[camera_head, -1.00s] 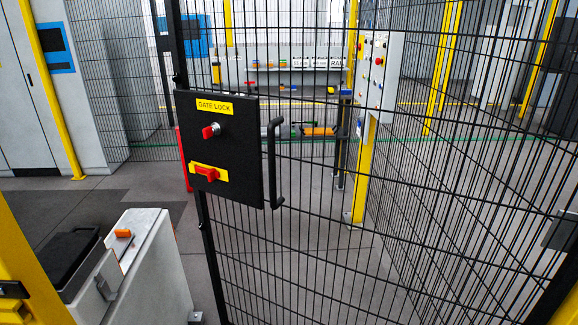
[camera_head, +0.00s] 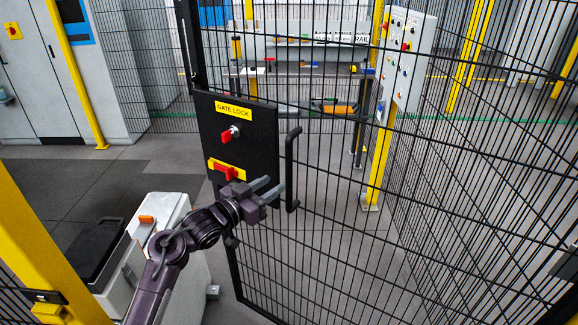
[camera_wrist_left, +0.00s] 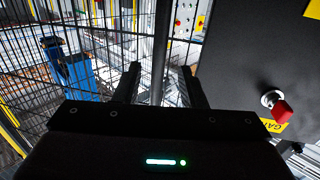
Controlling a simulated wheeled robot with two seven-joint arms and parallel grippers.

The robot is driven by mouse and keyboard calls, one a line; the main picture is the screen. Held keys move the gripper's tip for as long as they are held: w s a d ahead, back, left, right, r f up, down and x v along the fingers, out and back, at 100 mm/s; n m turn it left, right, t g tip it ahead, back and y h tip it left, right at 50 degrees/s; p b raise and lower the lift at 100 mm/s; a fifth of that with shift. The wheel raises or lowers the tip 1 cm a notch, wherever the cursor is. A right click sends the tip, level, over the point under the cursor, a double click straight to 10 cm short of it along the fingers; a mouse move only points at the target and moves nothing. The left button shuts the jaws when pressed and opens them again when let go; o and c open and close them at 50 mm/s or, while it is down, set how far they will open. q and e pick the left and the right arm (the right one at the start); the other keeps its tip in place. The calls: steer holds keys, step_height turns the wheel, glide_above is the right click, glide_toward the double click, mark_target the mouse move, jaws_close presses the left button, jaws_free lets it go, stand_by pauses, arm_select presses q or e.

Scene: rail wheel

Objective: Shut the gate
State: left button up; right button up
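The gate (camera_head: 330,235) is a black mesh panel in a dark frame, standing ajar with a gap between its free edge and the yellow post at left. Its black plate carries a yellow GATE LOCK label (camera_head: 234,111), a red key knob (camera_head: 230,134) and a red latch (camera_head: 228,171). The black handle (camera_head: 291,170) is right of the plate. My left gripper (camera_head: 274,190) is open just left of the handle's lower part. In the left wrist view, its fingers (camera_wrist_left: 160,88) are apart with a dark upright bar beyond them; contact is unclear. My right gripper is out of view.
A yellow post (camera_head: 50,240) stands at near left, beside a pale cabinet (camera_head: 160,215) with an orange switch. Behind the mesh are a control panel (camera_head: 407,60) on a yellow post and a workbench. Grey floor shows between.

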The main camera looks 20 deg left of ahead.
arm_select(q)
steer(key=p+x, duration=0.2)
steer(key=x, duration=0.5)
steer(key=shift+w+d+r, duration=0.2)
steer(key=shift+w+r, duration=0.05)
steer(key=shift+r, duration=0.05)
jaws_close()
